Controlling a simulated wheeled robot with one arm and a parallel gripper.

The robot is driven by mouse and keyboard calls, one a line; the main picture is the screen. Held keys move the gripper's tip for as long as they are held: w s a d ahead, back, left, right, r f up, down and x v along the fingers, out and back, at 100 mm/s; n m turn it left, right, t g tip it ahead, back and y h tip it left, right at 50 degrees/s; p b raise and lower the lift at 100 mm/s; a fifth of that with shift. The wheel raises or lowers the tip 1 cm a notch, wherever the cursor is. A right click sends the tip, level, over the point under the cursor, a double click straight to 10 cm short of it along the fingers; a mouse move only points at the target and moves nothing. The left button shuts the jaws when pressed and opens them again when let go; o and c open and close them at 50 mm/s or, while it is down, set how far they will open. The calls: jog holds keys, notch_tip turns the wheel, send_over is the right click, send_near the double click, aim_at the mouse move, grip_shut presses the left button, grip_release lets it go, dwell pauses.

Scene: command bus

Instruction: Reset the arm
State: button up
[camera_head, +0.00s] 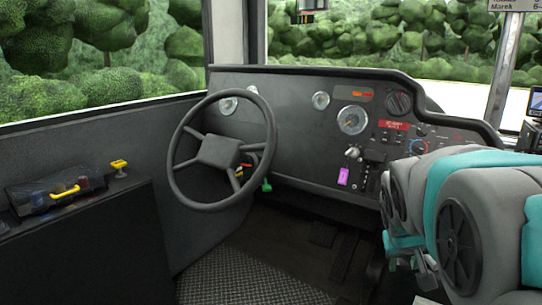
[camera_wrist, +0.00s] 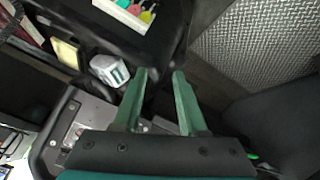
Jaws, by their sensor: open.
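My arm, grey and teal with round black joint covers, is folded at the right of the head view, in front of the right part of the dashboard (camera_head: 330,170). My gripper (camera_wrist: 162,76) shows in the wrist view with two green fingers. They stand apart with nothing between them. Beyond the tips is a dark gap beside a black surface. In the head view I cannot clearly make out the fingers.
A steering wheel (camera_head: 222,150) stands left of my arm. A black box with a yellow handle (camera_head: 65,191) lies on the left ledge. In the wrist view, a white tray (camera_wrist: 125,14) holds colourful items near a white container (camera_wrist: 109,70). Ribbed floor (camera_head: 240,278) lies below.

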jog(key=s+a+f+g+y, duration=0.1)
jog(key=s+a+f+g, duration=0.1)
jog(key=s, duration=0.6)
jog(key=s+a+f+n+g+y, duration=0.1)
jog(key=s+a+f, duration=0.3)
jog(key=s, duration=0.5)
jog(key=s+a+f+g+y, duration=0.1)
jog(key=s+a+f+g, duration=0.2)
jog(key=s+a, duration=0.3)
jog(key=s+f, duration=0.1)
jog(key=s, duration=0.2)
jog(key=shift+s+a+n+g+y, duration=0.2)
jog(key=shift+a+n+g+y, duration=0.1)
jog(key=shift+g+y, duration=0.1)
jog(key=shift+w+f, duration=0.1)
